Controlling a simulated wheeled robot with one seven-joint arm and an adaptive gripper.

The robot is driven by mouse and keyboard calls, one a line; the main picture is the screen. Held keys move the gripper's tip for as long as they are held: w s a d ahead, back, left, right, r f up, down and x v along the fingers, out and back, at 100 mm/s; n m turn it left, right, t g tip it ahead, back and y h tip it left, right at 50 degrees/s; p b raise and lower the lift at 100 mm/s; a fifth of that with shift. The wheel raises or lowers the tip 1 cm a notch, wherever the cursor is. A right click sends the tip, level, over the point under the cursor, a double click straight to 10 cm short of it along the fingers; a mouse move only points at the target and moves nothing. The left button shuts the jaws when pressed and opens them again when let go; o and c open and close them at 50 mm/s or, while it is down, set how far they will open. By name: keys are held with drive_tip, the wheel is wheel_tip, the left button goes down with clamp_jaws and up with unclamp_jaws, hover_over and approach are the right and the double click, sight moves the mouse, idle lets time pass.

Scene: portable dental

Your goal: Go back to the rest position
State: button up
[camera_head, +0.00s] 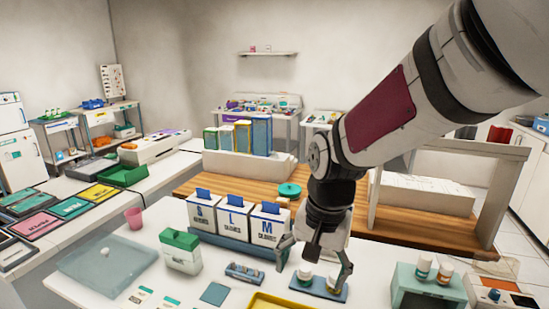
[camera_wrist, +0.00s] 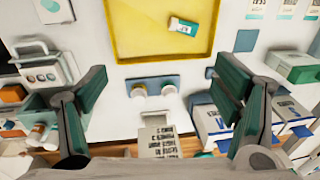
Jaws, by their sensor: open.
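My gripper (camera_head: 314,268) points down over the white table, with its two fingers spread apart. In the wrist view my gripper (camera_wrist: 160,100) is open, with nothing held between the fingers. Below it is a small blue holder (camera_head: 322,294) with two white-topped jars. The holder also shows in the wrist view (camera_wrist: 153,80), between the fingers and the yellow tray. Whether a finger touches the holder cannot be told from the head view.
A yellow tray (camera_wrist: 122,50) holds a small white and teal item (camera_wrist: 183,26). Glove boxes (camera_head: 235,222) stand left of my gripper. A teal rack with bottles (camera_head: 423,287) stands to the right. A wooden-based frame (camera_head: 490,195) stands behind. Free room lies above the table.

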drive_tip(key=s+d+r+n+t, duration=0.1)
drive_tip(key=s+d+r+n, duration=0.1)
drive_tip(key=s+d+r, duration=0.2)
drive_tip(key=s+d+r+n+t+h, duration=0.1)
drive_tip(key=s+d+r, duration=0.3)
drive_tip(key=s+d, duration=0.4)
drive_tip(key=shift+s+d+r+n+t, duration=0.35)
drive_tip(key=shift+s+n+t, duration=0.35)
drive_tip(key=shift+s, duration=1.95)
